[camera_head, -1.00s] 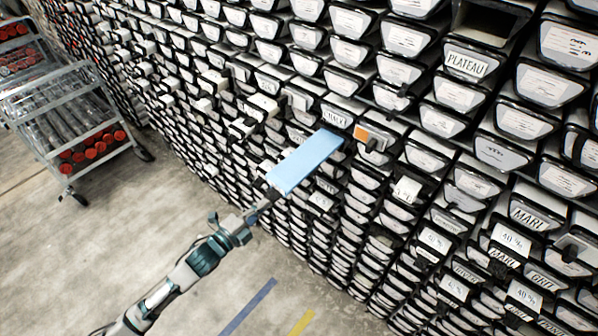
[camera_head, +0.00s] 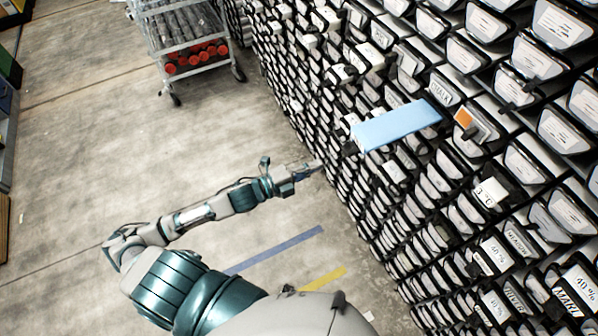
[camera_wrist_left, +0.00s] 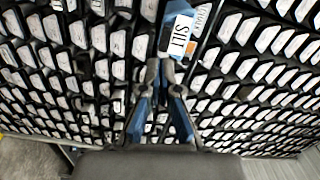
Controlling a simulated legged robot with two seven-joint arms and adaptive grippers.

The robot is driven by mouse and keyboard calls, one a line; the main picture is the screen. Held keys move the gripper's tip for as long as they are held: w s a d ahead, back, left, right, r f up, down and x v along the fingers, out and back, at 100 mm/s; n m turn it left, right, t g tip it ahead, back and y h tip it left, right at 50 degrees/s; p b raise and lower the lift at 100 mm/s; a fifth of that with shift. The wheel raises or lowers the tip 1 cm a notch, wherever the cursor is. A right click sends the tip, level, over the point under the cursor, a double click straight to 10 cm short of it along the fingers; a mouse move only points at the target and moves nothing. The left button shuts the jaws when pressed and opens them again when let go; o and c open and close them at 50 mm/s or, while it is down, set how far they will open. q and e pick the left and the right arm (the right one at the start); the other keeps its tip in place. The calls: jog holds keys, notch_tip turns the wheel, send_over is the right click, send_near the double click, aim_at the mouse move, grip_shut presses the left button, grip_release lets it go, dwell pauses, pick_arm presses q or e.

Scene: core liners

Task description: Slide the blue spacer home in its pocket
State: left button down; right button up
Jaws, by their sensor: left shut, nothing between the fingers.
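The blue spacer (camera_head: 396,125) is a long light-blue block. It sticks well out of a pocket in the rack (camera_head: 470,195), right of centre in the head view; its inner end is hidden in the pocket. In the left wrist view, the spacer (camera_wrist_left: 178,8) shows at the top with a white label reading SILT on its end. My left gripper (camera_head: 315,167) is shut and empty, to the left of and below the spacer's outer end, apart from it. The closed fingers (camera_wrist_left: 160,68) also show in the left wrist view, below the label. My right gripper is out of view.
The rack is packed with labelled trays; some fronts jut out. An orange-marked tag (camera_head: 464,118) sits just right of the spacer's pocket. A metal cart (camera_head: 190,45) with red-ended tubes stands at the back. Open concrete floor (camera_head: 120,140) lies left of the rack.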

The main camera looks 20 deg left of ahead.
pick_arm(q)
jog(key=v, duration=0.6)
jog(key=shift+s+d, duration=0.3)
jog(key=shift+d, duration=0.05)
jog(key=shift+a, duration=0.25)
